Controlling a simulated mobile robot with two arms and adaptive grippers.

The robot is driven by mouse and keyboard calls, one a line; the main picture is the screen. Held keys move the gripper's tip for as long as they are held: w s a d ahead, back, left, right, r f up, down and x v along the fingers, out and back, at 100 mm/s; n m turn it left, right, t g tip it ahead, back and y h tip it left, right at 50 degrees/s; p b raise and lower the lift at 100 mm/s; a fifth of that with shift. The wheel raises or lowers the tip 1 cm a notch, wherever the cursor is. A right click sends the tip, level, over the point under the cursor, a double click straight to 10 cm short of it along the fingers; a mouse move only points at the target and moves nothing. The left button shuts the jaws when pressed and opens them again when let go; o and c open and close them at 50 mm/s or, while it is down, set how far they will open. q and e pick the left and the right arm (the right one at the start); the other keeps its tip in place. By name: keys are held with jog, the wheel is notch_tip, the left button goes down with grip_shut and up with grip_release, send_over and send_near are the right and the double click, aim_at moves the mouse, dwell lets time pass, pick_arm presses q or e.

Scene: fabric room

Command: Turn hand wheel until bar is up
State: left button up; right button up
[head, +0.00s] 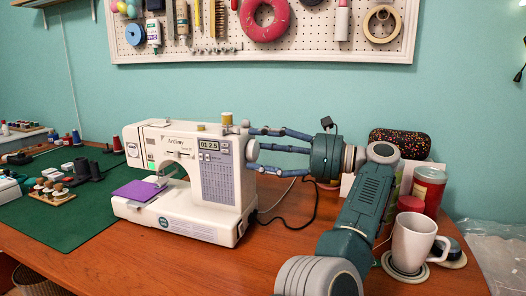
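The white sewing machine (225,182) stands upright on the desk. Its hand wheel (252,149) is a pale disc on the machine's right end. The needle area (170,172) is under the head at the left, above a purple cloth (139,190); the bar is too small to tell its height.
A white mug (411,243), a red can (428,190) and a dark speckled case (400,142) stand right of my arm. A green mat (75,222) with thread spools covers the left. Bare desk (215,268) lies in front.

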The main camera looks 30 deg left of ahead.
pick_arm(q)
jog(key=shift+f, duration=0.1)
notch_tip(320, 180, up, 10)
dwell(0.5)
